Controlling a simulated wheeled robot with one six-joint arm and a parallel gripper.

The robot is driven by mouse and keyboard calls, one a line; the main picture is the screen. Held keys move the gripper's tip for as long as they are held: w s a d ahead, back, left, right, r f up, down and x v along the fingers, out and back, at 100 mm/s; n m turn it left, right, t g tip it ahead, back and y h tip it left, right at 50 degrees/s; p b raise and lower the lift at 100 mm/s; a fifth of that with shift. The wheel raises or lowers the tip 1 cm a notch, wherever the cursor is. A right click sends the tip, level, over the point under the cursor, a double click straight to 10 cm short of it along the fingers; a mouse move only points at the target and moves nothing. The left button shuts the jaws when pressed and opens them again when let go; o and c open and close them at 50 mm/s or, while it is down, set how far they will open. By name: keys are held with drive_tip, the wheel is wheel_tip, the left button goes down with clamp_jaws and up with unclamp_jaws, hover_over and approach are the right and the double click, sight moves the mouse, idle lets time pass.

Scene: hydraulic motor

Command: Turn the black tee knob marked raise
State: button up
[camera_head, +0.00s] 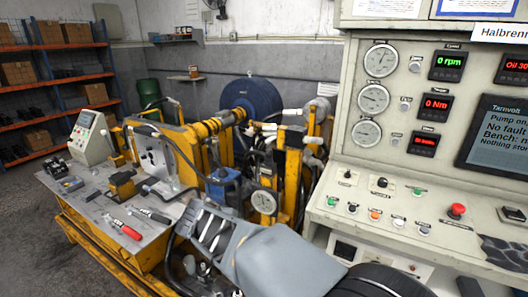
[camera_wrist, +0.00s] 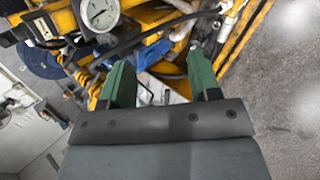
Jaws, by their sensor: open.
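Two small black knobs show on the upper ledge of the control console, a left one (camera_head: 347,174) and a right one (camera_head: 382,183). Their labels are too small to read, so I cannot tell whether either is the tee knob marked raise. My gripper (camera_wrist: 160,76) is open in the wrist view, its two green fingers apart with no knob between them. It points at the machine's hoses and yellow frame. In the head view my grey arm crosses the lower middle, left of and below the console knobs; the fingertips are not clear there.
The console (camera_head: 480,185) fills the right, with gauges, a red mushroom button (camera_head: 456,210) and several small buttons. The yellow test bench (camera_head: 190,140) has hoses, a blue part (camera_head: 222,187) and a gauge (camera_head: 264,201). A grey worktop (camera_head: 95,195) holds tools. Floor at far left is open.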

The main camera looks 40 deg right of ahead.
drive_tip(key=w+d+r+n+h, duration=0.2)
drive_tip(key=w+d+n+h, duration=0.1)
drive_tip(key=d+n, duration=0.15)
drive_tip(key=w+d+r+n+h, duration=0.2)
drive_tip(key=d+r+n+h, duration=0.1)
drive_tip(key=d, duration=0.3)
drive_tip(key=n+t+h, duration=0.3)
drive_tip(key=n+h, duration=0.1)
drive_tip(key=n, duration=0.3)
approach(269, 150)
drive_tip(key=shift+n, duration=0.35)
drive_tip(key=p+x, duration=0.1)
drive_tip(key=x, duration=0.2)
drive_tip(key=p+x, duration=0.1)
drive_tip(key=x, duration=0.3)
drive_tip(key=f+x, duration=0.1)
drive_tip(key=x, duration=0.2)
drive_tip(key=shift+w+d+p, duration=0.1)
drive_tip(key=shift+w+p, duration=0.05)
drive_tip(key=shift+p, duration=0.25)
drive_tip(key=c, duration=1)
